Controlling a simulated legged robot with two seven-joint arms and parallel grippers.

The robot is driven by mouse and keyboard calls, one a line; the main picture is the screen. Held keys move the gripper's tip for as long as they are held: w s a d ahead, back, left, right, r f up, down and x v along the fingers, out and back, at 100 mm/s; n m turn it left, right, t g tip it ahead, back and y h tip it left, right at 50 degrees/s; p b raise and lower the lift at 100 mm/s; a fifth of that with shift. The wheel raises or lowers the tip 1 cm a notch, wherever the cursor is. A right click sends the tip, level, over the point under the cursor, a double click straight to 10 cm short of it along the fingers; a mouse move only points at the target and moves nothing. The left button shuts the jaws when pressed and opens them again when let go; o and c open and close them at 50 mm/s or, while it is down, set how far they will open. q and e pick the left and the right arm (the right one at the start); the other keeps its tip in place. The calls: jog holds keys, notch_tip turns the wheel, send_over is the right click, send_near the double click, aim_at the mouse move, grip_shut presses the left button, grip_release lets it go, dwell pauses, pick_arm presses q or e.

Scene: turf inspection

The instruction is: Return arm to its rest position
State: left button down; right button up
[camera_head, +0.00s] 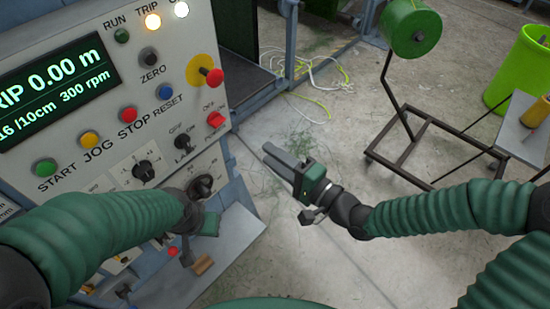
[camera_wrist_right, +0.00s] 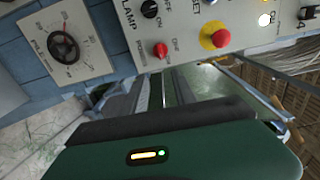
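My right gripper (camera_head: 268,154) is over the concrete floor, to the right of the control panel. Its two grey fingers lie side by side with no clear gap, and nothing shows between them. In the right wrist view its dark fingers and green body fill the lower part. My left arm comes in from the left across the front of the panel. My left gripper (camera_head: 203,228) is low by the panel's lower part, partly hidden behind my arm, so its fingers are not clear.
The control panel (camera_head: 75,125) has buttons, knobs and a lit display. A small shelf (camera_head: 228,250) juts out below it. A wheeled stand (camera_head: 440,150) with a green drum (camera_head: 411,27) and a lime bin (camera_head: 520,70) stand at the right. Cables (camera_head: 305,75) lie on the floor.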

jog(key=shift+s+d, duration=0.1)
jog(key=shift+f, duration=0.1)
dwell(0.3)
jog(key=s+d+f+n+g+h+b, duration=0.15)
jog(key=d+f+h, duration=0.25)
jog(key=f, duration=0.4)
jog(key=d+f+n+g+h, duration=0.2)
jog(key=d+f+n+h, duration=0.15)
jog(key=f, duration=0.45)
jog(key=s+d+f+n+g+h+b, duration=0.1)
jog(key=s+d+g+h, duration=0.4)
jog(key=s+d, duration=0.6)
jog(key=shift+d+n+h, duration=0.85)
jog(key=shift+d+n, duration=0.05)
jog(key=shift+d, duration=1.2)
